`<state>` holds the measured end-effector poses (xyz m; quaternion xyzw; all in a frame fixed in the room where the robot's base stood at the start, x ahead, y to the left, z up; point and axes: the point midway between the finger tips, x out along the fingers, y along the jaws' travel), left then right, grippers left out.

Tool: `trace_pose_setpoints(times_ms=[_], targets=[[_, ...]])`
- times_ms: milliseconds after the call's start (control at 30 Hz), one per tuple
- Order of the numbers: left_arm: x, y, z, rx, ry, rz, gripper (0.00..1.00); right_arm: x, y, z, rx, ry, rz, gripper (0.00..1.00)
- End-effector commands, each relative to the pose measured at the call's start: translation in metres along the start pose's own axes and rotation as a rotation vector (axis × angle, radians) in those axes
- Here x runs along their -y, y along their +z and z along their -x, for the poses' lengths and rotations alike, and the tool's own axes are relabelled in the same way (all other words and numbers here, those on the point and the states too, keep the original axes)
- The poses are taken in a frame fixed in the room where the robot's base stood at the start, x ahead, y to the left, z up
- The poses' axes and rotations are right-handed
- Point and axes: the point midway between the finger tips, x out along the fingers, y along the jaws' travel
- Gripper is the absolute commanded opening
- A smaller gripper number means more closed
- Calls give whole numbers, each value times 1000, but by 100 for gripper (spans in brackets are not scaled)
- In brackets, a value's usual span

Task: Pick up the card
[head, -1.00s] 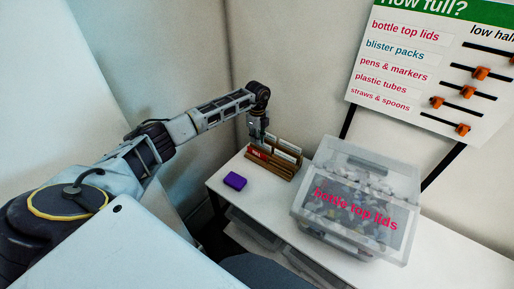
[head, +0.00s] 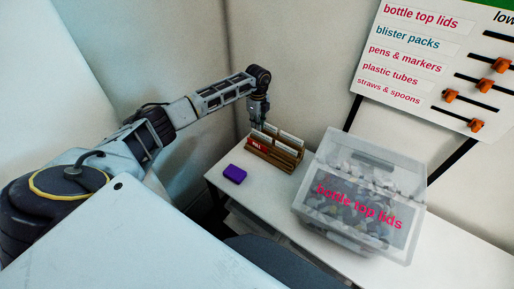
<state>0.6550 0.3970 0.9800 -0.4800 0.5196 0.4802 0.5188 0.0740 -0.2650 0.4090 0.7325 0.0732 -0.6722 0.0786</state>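A wooden card rack (head: 287,158) stands on the white table near the wall and holds several cards. A red card with white lettering (head: 257,146) sits at its front left. White-topped cards (head: 290,137) stand behind it. My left gripper (head: 258,124) points down at the rack's left back end, right above or at the cards. Its fingertips are small and partly hidden, so I cannot tell whether it is open, or whether it touches a card. My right gripper is not in view.
A purple block (head: 235,174) lies left of the rack on the white table (head: 272,200). A clear bin labelled "bottle top lids" (head: 360,205) stands to the right. A board with orange sliders (head: 430,70) hangs behind. The table's front edge is clear.

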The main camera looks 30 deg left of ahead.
Motion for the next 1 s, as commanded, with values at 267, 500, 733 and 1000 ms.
trace_pose_setpoints(times_ms=[267, 500, 733, 1000], targets=[[0, 0, -20, 0, 0, 0, 10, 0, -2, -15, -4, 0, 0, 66], [0, 0, -35, -1, 0, 0, 10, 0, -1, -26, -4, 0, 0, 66], [0, 0, -50, -1, 0, 0, 10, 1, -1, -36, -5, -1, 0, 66], [0, 0, -67, 0, 1, 0, 10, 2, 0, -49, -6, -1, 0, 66]])
